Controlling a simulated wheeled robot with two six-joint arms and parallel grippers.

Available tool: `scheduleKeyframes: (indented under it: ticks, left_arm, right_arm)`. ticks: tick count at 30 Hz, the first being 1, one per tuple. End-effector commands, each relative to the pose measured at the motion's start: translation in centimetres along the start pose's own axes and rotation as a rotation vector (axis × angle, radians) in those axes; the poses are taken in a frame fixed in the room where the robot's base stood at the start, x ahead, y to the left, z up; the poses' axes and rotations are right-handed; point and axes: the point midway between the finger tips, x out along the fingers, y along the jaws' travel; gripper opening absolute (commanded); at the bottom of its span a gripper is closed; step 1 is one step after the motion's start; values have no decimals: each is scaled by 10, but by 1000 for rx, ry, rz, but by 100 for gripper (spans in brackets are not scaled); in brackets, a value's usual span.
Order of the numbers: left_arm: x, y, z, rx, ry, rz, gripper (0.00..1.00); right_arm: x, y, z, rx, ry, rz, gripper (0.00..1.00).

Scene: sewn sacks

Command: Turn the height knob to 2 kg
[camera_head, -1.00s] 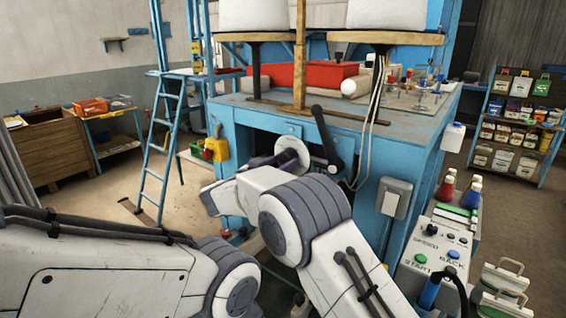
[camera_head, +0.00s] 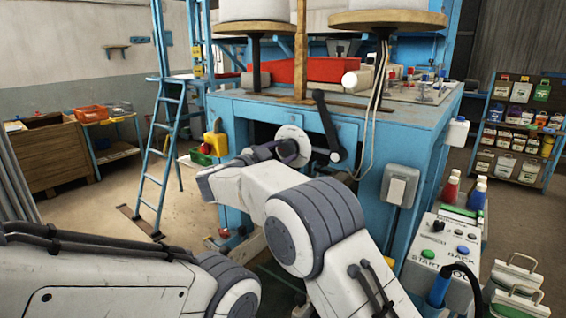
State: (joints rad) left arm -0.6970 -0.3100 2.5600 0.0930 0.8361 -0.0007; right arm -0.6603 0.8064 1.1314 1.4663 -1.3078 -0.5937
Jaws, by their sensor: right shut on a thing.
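The height knob (camera_head: 288,152) is on the front of the blue machine, at a round pale dial plate (camera_head: 294,134) with small marks too fine to read. My right gripper (camera_head: 279,151) is at the knob, in front of the lower left part of the dial, and is shut on it. The gripper and my wrist hide much of the knob, so its pointer and setting cannot be read. My left arm comes in at the lower left; its gripper is out of view.
A black crank lever (camera_head: 328,127) stands close to the right of the dial. A grey switch box (camera_head: 398,186) is on the machine's corner. A control panel (camera_head: 445,243) with START and other buttons is at the lower right. A blue ladder (camera_head: 166,150) stands at left.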

Motion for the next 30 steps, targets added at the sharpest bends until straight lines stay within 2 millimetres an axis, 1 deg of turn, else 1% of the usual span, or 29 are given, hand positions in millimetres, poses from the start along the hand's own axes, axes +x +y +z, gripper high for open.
scheduleKeyframes:
  ticks: [1, 3, 12, 21, 30]
  left_arm:
    - [10, -1, 0, 0, 0, 0, 0]
    - [16, -1, 1, 0, 0, 0, 0]
    - [35, -2, 2, 0, 0, 0, 0]
    - [43, -3, 2, 0, 0, 0, 0]
    - [44, -3, 2, 0, 0, 0, 0]
  right_arm:
    - [-1, 3, 5, 45, -2, 0, 1]
    - [-1, 2, 4, 107, -2, 0, 1]
    - [-1, 1, 4, 320, -2, 2, 1]
    - [-1, 0, 2, 428, -2, 3, 1]
    - [-1, 0, 2, 451, -3, 3, 1]
